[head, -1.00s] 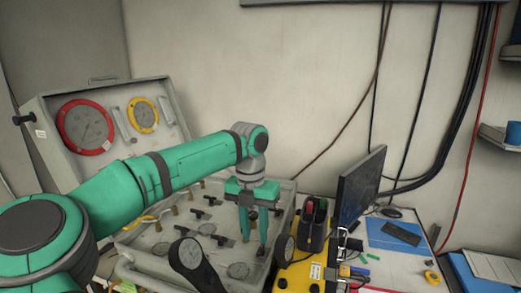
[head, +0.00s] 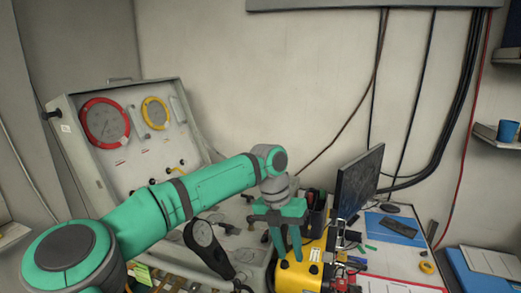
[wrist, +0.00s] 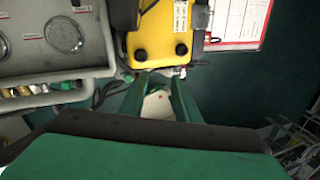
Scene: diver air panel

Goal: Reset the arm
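My gripper (head: 287,243) points down at the right end of the air panel, close to a yellow box. Its two green fingers are apart with nothing between them. The wrist view also shows the gripper (wrist: 158,88) open and empty, its fingertips near the yellow box (wrist: 160,35). The air panel (head: 115,100) is a grey case with a raised lid bearing a red-ringed gauge (head: 105,122) and a yellow-ringed gauge (head: 155,113). My arm hides part of its lower face. A small gauge (wrist: 63,35) on the panel shows at left in the wrist view.
The yellow box (head: 300,276) stands between the panel and a desk with a monitor (head: 358,190). A black holder (head: 316,215) stands behind the gripper. A blue cup (head: 508,131) sits on a wall shelf at right. Cables hang along the back wall.

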